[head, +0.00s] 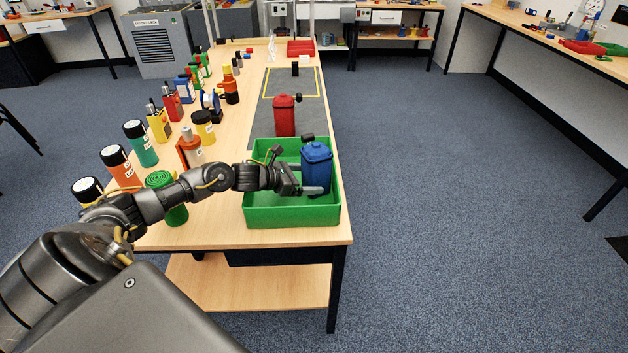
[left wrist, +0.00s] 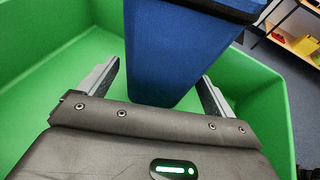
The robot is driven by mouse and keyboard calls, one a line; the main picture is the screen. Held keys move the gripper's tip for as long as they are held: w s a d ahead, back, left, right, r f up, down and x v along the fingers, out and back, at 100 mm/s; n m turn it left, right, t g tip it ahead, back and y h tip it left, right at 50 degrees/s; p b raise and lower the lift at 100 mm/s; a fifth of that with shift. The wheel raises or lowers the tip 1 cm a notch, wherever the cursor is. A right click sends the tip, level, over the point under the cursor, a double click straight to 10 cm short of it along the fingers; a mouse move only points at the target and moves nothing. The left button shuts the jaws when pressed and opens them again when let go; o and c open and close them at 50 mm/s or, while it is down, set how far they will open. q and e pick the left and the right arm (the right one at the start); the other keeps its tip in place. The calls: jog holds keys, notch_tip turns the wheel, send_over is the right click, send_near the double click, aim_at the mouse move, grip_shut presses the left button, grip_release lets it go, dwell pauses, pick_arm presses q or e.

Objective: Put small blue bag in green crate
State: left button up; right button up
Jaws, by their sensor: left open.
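The small blue bag (head: 317,160) is upright inside the green crate (head: 290,222), toward its right side. In the left wrist view the bag (left wrist: 180,50) shows large between my fingers, with the green crate wall (left wrist: 45,75) around it. My left gripper (head: 308,178) reaches into the crate from the left. Its fingers are open on either side of the bag's lower part, with gaps visible in the left wrist view (left wrist: 155,82). The bag's base is partly hidden by the gripper, so its contact with the crate floor is hard to tell. My right gripper is out of view.
A red bag (head: 284,115) stands on the grey mat (head: 265,128) behind the crate. Several cans, bottles and a green roll (head: 160,180) line the table's left side under my arm. A red tray (head: 300,47) is at the far end. The floor to the right is clear.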

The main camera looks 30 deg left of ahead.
pick_arm(q)
jog(key=v, duration=0.4)
jog(key=shift+f+b, duration=0.15)
jog(key=shift+b, duration=0.2)
jog(key=shift+s+a, duration=0.15)
jog(key=shift+s, duration=0.05)
jog(key=shift+r, duration=0.25)
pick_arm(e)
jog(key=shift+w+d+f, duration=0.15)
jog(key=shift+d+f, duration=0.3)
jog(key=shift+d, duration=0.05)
